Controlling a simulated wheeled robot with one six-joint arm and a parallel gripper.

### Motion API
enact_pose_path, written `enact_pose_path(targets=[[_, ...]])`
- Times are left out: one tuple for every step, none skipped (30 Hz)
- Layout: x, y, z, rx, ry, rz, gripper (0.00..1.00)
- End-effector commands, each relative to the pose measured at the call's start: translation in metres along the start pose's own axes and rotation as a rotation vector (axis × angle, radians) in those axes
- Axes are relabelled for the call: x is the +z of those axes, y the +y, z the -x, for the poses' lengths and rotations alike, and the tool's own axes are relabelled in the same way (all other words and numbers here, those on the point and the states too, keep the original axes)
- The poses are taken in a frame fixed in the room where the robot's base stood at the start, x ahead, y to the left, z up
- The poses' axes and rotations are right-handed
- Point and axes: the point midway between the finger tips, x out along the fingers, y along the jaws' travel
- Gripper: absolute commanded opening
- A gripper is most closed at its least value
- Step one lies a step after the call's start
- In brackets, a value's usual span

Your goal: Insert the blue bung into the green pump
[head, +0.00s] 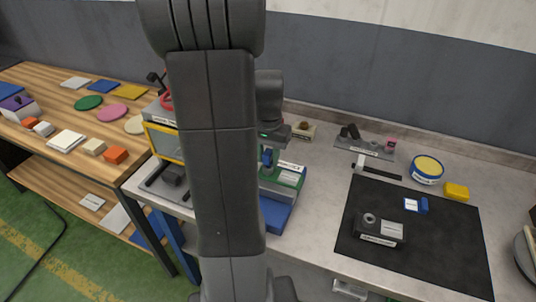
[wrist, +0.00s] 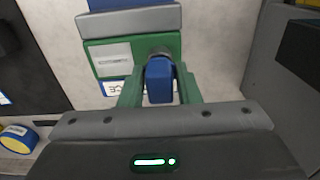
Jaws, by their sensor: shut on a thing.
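The green pump (head: 290,177) sits on the grey bench, just right of my arm in the head view. In the wrist view the pump (wrist: 106,64) is at the upper left, with a pale label and a grey round port (wrist: 159,52). My gripper (wrist: 158,88) is shut on the blue bung (wrist: 158,80), one finger on each side. The bung is in line with the port and covers its near part. I cannot tell whether its hidden end is inside the port. The bung also shows above the pump in the head view (head: 267,157).
A yellow-framed fixture (head: 163,143) stands left, partly behind my arm. A black mat (head: 410,245) on the right bears a grey device (head: 379,230). A blue-and-yellow round tin (head: 427,169) stands behind it. The bench between pump and mat is clear.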

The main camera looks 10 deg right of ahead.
Motion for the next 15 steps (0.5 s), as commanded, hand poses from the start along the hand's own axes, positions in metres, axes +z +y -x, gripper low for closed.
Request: enact_pose_path(targets=[[0.0, 0.0, -0.002, 0.0, 0.0, 0.0, 0.03], [0.0, 0.0, -0.003, 0.0, 0.0, 0.0, 0.03], [0.0, 0.0, -0.004, 0.0, -0.001, 0.0, 0.03], [0.0, 0.0, -0.005, 0.0, -0.001, 0.0, 0.03], [0.0, 0.0, -0.006, 0.0, -0.001, 0.0, 0.03], [0.0, 0.0, -0.007, 0.0, -0.001, 0.0, 0.03], [0.0, 0.0, -0.007, 0.0, -0.001, 0.0, 0.03], [0.0, 0.0, -0.008, 0.0, -0.001, 0.0, 0.03], [0.0, 0.0, -0.009, 0.0, -0.001, 0.0, 0.03], [0.0, 0.0, -0.01, 0.0, -0.001, 0.0, 0.03], [0.0, 0.0, -0.011, 0.0, -0.001, 0.0, 0.03], [0.0, 0.0, -0.012, 0.0, -0.001, 0.0, 0.03], [0.0, 0.0, -0.012, 0.0, -0.001, 0.0, 0.03], [0.0, 0.0, -0.013, 0.0, -0.001, 0.0, 0.03], [0.0, 0.0, -0.014, 0.0, -0.001, 0.0, 0.03]])
